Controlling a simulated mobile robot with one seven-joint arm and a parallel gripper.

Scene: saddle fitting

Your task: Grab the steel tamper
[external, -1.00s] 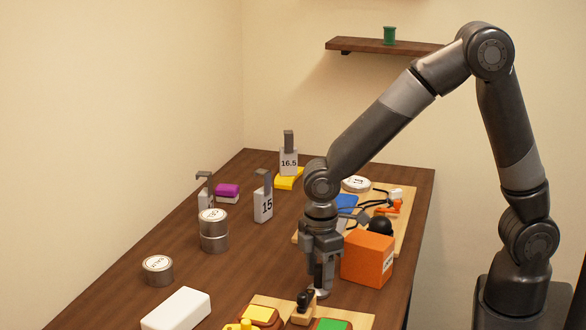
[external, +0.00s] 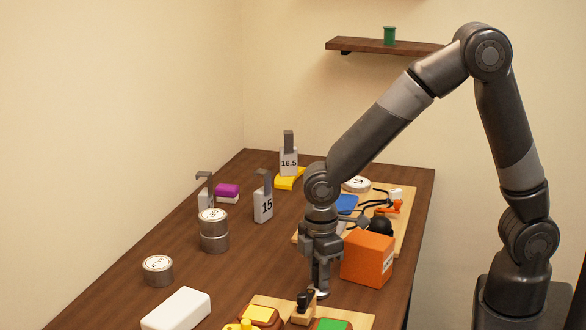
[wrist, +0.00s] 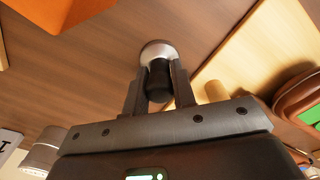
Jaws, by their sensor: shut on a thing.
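The steel tamper has a round silver base and a black handle. In the wrist view the tamper (wrist: 157,50) is between the two fingers of my gripper (wrist: 158,76), which is shut on its dark handle. In the external view my gripper (external: 321,284) points straight down near the table's front.
An orange box (external: 367,259) stands close on the right of my gripper. A white block (external: 176,309) and metal cans (external: 158,271) are to the left.

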